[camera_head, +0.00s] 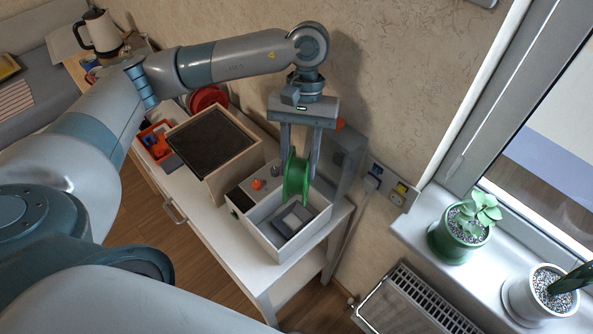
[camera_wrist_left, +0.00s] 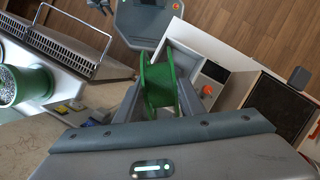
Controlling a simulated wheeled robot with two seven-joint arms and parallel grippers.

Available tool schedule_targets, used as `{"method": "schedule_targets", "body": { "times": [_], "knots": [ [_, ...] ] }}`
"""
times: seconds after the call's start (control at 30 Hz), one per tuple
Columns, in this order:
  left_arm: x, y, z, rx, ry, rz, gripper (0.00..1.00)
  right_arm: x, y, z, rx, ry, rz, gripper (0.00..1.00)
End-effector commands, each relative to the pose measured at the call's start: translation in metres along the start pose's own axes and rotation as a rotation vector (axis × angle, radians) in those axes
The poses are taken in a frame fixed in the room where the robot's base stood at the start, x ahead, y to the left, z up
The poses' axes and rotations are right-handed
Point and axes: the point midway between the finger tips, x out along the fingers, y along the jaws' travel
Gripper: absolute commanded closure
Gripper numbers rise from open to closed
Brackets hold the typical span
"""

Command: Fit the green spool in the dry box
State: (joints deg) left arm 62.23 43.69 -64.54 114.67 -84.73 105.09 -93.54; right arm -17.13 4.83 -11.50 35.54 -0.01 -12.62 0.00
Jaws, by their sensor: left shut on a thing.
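The green spool (camera_head: 296,181) is held upright between the two fingers of my left gripper (camera_head: 300,172), which is shut on it. It also shows between the fingers in the left wrist view (camera_wrist_left: 159,84). The open white box (camera_head: 263,238), which looks like the dry box, stands on the table below the spool. The spool is over the box's back part, and its lower edge overlaps the box's opening in the head view; I cannot tell the exact gap. A grey piece with a light panel (camera_head: 292,220) lies inside the box.
A wood-sided case with a dark top (camera_head: 213,140) stands left of the box. A grey upright (camera_head: 347,163) and the wall are close on the right. An orange knob (camera_head: 257,184) is at the box's back.

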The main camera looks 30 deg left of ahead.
Motion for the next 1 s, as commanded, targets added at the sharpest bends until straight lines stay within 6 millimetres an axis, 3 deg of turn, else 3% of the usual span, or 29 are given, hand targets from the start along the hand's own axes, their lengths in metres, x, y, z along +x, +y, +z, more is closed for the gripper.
{"method": "schedule_targets", "body": {
  "times": [1.0],
  "knots": [
    [0.034, -0.004, -0.017, -1.415, 0.119, 0.423, 0.92, -0.018, -0.007, -0.002, 0.004, 0.001, -0.007, 0.69]
  ]
}}
